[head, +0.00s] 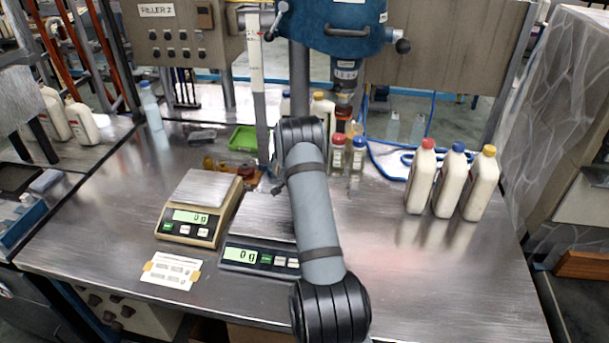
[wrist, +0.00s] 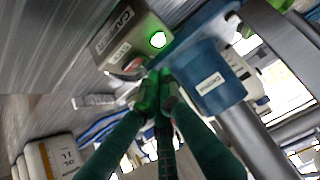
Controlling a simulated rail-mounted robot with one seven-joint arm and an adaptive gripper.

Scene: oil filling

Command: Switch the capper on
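In the wrist view a grey control box (wrist: 108,38) with a label that seems to read CAPPER carries a bright green lit button (wrist: 158,40) and a red button (wrist: 133,66). My gripper (wrist: 158,88) has its fingertips together, empty, just below these buttons in the picture. Green light falls on the fingertips; I cannot tell whether they touch the box. A blue machine body (wrist: 208,80) is beside the box. In the head view a blue machine head (head: 335,28) hangs above the table, and my gripper is hidden behind my arm.
Two scales (head: 191,215) (head: 245,254) stand on the steel table (head: 420,300). White bottles with red, blue and yellow caps (head: 450,180) stand at the right. Small bottles (head: 337,155) stand close to my arm. A green tray (head: 243,139) lies behind the scales.

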